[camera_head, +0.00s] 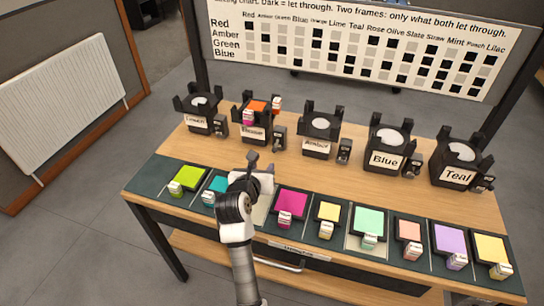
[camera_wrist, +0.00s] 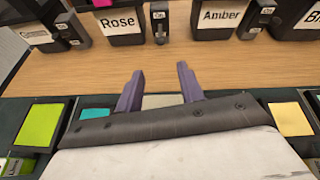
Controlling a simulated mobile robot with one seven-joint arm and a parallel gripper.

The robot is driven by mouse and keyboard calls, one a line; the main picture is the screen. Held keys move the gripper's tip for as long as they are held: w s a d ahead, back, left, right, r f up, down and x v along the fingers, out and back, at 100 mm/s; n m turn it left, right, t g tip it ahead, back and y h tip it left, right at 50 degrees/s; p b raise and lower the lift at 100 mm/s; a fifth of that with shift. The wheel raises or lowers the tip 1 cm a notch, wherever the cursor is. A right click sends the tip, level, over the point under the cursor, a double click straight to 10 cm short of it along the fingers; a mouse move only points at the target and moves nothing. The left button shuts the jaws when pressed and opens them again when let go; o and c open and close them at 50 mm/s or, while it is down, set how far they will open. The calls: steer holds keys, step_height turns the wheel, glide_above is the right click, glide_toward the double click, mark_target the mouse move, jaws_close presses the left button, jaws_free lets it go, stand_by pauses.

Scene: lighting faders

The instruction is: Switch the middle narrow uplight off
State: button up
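A row of black uplights stands along the back of the table. The Rose uplight (camera_head: 254,131) holds an orange and a pink frame; the Amber uplight (camera_head: 316,145) stands in the middle of the row. The Blue (camera_head: 386,160) and Teal (camera_head: 457,174) uplights stand to the right. Each has a small switch box at its right, such as Rose's switch (camera_wrist: 159,20) and Amber's switch (camera_wrist: 255,18). Switch positions are too small to tell. My gripper (camera_wrist: 160,72) is open and empty over the table front, short of Rose and Amber; it also shows in the head view (camera_head: 260,160).
Several coloured frames lie along the dark front strip, including a lime frame (camera_head: 186,178), a magenta frame (camera_head: 291,203) and a mint frame (camera_head: 368,220). A leftmost uplight (camera_head: 198,122) has a hard-to-read label. A chart board (camera_head: 360,45) stands behind. Bare wood lies between frames and uplights.

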mark_target(274, 151)
steer(key=p+x, duration=0.1)
steer(key=x, duration=1.1)
steer(key=shift+w+d+f+p, duration=0.1)
steer(key=shift+w+f+p, duration=0.1)
steer(key=shift+p, duration=0.2)
steer(key=shift+r, duration=0.1)
steer(key=shift+c, duration=0.4)
